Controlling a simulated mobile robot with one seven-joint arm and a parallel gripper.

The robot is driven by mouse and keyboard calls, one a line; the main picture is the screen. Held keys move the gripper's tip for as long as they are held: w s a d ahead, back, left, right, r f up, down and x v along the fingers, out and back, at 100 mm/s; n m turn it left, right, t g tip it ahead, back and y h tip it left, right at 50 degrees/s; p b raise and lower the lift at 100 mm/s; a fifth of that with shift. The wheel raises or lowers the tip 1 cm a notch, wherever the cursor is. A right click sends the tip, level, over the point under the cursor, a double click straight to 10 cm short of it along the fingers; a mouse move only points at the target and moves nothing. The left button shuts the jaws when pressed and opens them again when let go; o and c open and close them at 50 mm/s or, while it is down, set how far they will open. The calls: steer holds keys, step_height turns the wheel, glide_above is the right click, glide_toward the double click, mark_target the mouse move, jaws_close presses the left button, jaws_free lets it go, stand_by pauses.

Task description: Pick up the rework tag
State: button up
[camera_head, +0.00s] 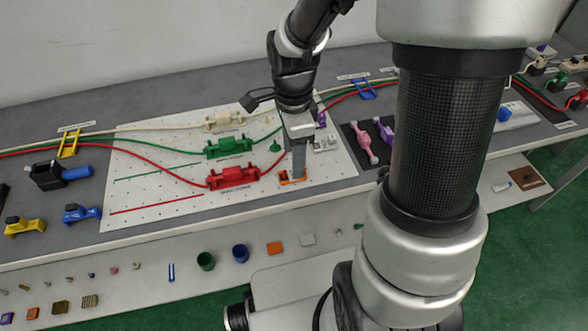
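My gripper (297,172) points down at the right part of the white perforated board (140,205). Its fingertips are at a small orange piece (287,181) near the board's front edge, which may be the rework tag; no lettering can be read. The fingers cover part of this piece. I cannot tell whether they touch it or are shut on it. Another flat orange piece (274,247) lies on the lower shelf, apart from my gripper.
Red (233,178), green (228,148) and cream (224,122) fixtures with cables stand left of my gripper. Pink and purple levers (362,142) stand to its right. Blue and green cups (206,261) are on the lower shelf. My arm column hides much of the right side.

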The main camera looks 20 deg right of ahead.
mark_target(289, 172)
steer(key=f, duration=0.2)
steer(key=d+f+b, duration=0.1)
steer(key=f, duration=0.1)
steer(key=shift+f, duration=0.55)
steer(key=c, duration=1.1)
